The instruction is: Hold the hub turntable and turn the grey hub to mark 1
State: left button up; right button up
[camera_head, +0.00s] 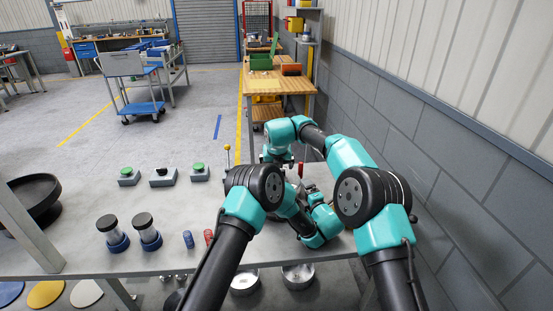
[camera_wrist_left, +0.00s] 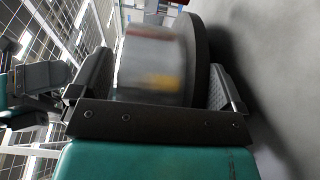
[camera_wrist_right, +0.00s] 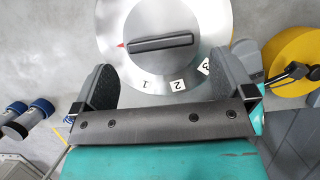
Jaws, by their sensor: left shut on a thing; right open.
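The grey hub (camera_wrist_right: 165,18) is a round silver plate with a dark raised bar (camera_wrist_right: 160,43) across its middle. A red pointer (camera_wrist_right: 121,45) at the bar's left end faces left, away from the number tags. Mark 1 (camera_wrist_right: 145,85), mark 2 (camera_wrist_right: 178,85) and mark 3 (camera_wrist_right: 204,67) line the near rim. My right gripper (camera_wrist_right: 168,74) is open, its fingers apart, near the rim with the bar beyond. My left gripper (camera_wrist_left: 155,75) is shut on a blurred silver part of the turntable (camera_wrist_left: 148,60), with a dark round plate behind. In the head view my arms mostly hide the turntable.
A black bowl (camera_head: 35,200) sits far left. A grey wall (camera_head: 470,200) runs close on the right.

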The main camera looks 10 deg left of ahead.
jog(key=shift+x, duration=2.15)
jog(key=c, duration=1.1)
jog(key=o, duration=1.1)
jog(key=v, duration=1.2)
